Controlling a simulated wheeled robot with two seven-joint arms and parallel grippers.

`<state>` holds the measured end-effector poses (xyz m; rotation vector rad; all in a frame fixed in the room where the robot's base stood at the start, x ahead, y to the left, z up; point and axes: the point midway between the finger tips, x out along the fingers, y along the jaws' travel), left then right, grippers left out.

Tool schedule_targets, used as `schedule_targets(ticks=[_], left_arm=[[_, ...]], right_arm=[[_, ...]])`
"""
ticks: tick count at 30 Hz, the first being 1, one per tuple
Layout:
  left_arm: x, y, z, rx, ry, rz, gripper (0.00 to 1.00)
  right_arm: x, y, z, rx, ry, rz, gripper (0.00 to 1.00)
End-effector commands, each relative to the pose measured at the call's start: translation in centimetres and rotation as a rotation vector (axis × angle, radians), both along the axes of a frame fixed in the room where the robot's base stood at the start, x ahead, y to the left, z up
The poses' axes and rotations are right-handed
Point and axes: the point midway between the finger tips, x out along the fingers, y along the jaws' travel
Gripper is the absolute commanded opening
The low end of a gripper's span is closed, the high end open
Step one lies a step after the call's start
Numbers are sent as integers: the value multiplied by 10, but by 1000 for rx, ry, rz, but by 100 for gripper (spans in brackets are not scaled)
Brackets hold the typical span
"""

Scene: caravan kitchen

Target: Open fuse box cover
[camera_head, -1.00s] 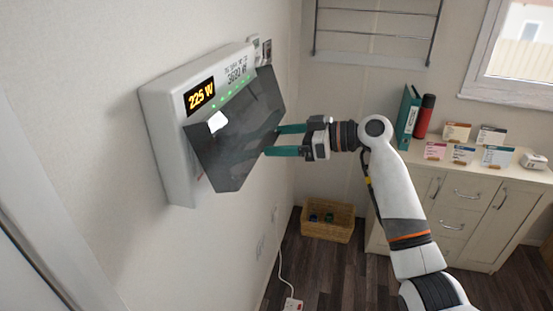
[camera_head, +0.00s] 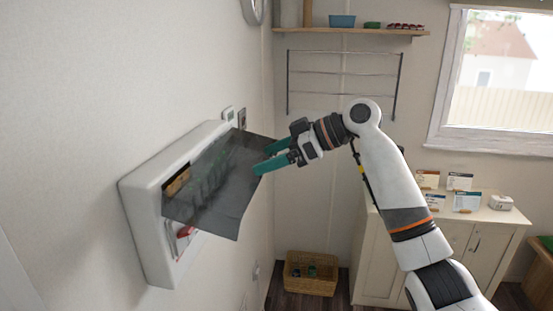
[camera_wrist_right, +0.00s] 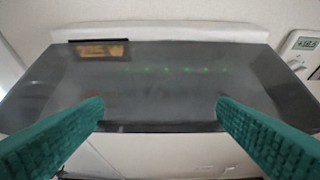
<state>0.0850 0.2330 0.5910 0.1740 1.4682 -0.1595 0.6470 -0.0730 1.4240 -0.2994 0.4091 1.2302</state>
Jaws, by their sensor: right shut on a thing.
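The white fuse box (camera_head: 150,190) hangs on the wall at the left. Its dark, see-through cover (camera_head: 215,185) is swung outward and up, its free lower edge standing well off the box. A red switch (camera_head: 185,231) shows beneath it. My right gripper (camera_head: 266,160) is at the cover's right edge, shut on it with its teal fingers. In the right wrist view the cover (camera_wrist_right: 160,85) spans the frame, with the fingers (camera_wrist_right: 160,110) at its near edge and a lit display showing through. My left gripper is not in view.
A small wall thermostat (camera_head: 228,114) is just right of the box. A wicker basket (camera_head: 311,272) stands on the floor below. A cream cabinet (camera_head: 470,240) with small boxes stands at the right, behind my right arm. A wire rack (camera_head: 340,75) hangs on the far wall.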

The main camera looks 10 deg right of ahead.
Motion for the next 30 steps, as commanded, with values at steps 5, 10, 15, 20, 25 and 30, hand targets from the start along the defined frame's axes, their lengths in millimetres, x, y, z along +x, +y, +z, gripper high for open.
schedule_targets(ticks=[5,10,15,20,25,30], left_arm=[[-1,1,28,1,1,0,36],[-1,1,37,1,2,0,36],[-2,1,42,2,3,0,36],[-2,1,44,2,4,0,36],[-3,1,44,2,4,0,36],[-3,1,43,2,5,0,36]], right_arm=[[2,9,26,-126,37,2,40],[4,15,34,-216,69,3,40],[5,18,38,-274,89,3,40],[5,20,38,-299,100,5,40],[5,21,37,-308,105,6,40],[5,21,36,-307,106,6,40]])
